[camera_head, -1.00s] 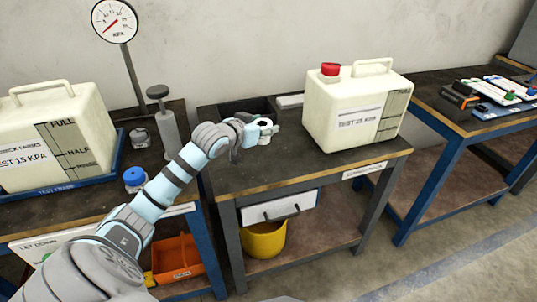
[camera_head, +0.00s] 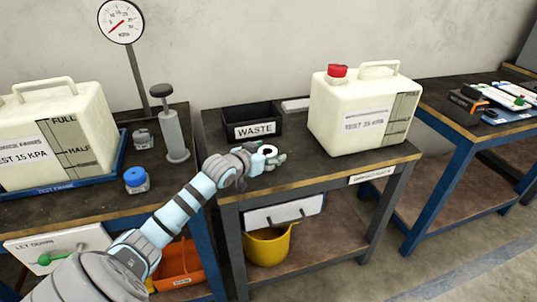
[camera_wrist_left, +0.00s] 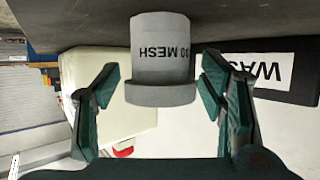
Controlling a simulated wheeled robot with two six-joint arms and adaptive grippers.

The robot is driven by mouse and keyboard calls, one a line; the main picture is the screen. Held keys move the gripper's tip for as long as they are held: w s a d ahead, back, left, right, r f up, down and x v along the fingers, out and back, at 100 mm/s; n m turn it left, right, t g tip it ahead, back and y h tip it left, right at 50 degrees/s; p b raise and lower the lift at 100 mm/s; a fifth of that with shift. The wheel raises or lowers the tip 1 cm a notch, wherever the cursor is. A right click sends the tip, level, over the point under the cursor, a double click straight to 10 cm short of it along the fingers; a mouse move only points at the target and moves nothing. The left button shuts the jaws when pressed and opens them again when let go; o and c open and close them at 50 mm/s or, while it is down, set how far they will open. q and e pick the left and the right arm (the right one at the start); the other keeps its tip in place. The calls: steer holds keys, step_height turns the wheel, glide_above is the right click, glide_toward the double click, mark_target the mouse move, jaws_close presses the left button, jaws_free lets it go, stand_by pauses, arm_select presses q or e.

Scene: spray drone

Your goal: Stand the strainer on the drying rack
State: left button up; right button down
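The strainer (camera_wrist_left: 161,62) is a grey cylinder with a wider rim and lettering ending in "MESH". In the wrist view, which is upside down, it stands upright on the dark bench top (camera_wrist_left: 75,22). In the head view its round pale top (camera_head: 270,150) shows near the front of the middle bench. My left gripper (camera_head: 266,160) is around it. In the wrist view its fingers (camera_wrist_left: 160,92) are on either side of the strainer with gaps, so it is open. I cannot make out a drying rack. My right gripper is not in view.
A black WASTE bin (camera_head: 252,122) stands just behind my left gripper. A large cream jug with a red cap (camera_head: 345,112) stands to the right. On the left bench are a pump (camera_head: 174,135), a blue-capped jar (camera_head: 136,180) and another cream jug (camera_head: 75,125).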

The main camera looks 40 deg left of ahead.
arm_select(q)
steer(key=p+v, duration=0.2)
steer(key=v, duration=0.1)
steer(key=p+v, duration=0.2)
steer(key=v, duration=0.2)
steer(key=p+v, duration=0.2)
steer(key=v, duration=0.2)
steer(key=shift+s+a+r+p, duration=0.1)
steer(key=shift+r+p, duration=0.25)
steer(key=shift+p, duration=0.05)
steer(key=shift+s, duration=0.45)
steer(key=shift+f, duration=0.1)
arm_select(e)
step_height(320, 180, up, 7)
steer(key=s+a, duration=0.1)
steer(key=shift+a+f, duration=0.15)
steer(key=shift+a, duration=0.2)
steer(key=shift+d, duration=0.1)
